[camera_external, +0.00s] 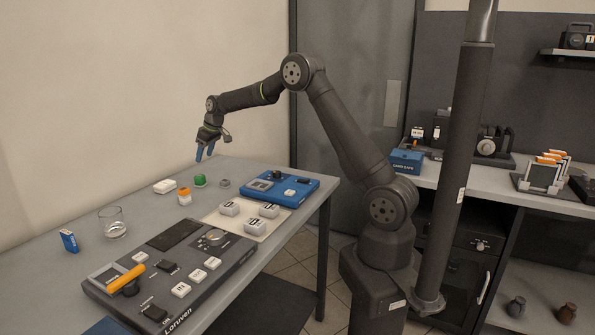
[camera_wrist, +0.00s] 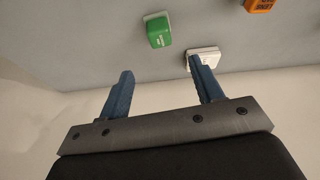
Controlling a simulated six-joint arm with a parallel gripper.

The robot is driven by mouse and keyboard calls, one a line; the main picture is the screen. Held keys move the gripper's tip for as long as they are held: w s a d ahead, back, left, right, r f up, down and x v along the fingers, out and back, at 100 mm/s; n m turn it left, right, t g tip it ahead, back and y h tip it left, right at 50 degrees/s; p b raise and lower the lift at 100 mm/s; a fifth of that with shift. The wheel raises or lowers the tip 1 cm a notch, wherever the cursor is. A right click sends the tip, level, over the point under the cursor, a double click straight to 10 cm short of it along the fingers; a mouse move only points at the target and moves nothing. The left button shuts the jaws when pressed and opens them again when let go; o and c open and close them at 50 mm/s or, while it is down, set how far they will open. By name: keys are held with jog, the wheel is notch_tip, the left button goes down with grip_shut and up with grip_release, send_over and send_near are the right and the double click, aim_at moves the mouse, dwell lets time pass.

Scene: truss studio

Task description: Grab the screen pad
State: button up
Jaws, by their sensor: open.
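No thing is plainly marked as the screen pad. A blue device with a small light screen (camera_external: 299,196) lies at the table's right edge; a dark flat panel (camera_external: 175,235) is set in the grey console. I cannot tell whether either is the screen pad. My gripper (camera_external: 204,155) hangs above the far part of the table, its blue fingers apart and empty. In the wrist view my gripper (camera_wrist: 160,68) is open, with a green item (camera_wrist: 159,31) beyond the fingers and a white item (camera_wrist: 206,52) partly behind the right finger.
The grey console (camera_external: 215,272) carries keys, a knob and an orange handle. A glass (camera_external: 113,226), a blue box (camera_external: 69,241), an orange-topped jar (camera_external: 184,197) and a grey ring (camera_external: 224,183) stand on the table. White keys (camera_external: 229,208) sit on a pale mat.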

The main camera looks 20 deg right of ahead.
aim_at(200, 175)
jog(key=x, duration=0.6)
jog(key=shift+a+f, duration=0.1)
jog(key=shift+f, duration=0.1)
jog(key=shift+d+x, duration=0.2)
jog(key=shift+x, duration=2.4)
jog(key=shift+s, duration=0.15)
jog(key=c, duration=1.1)
jog(key=shift+o, duration=0.2)
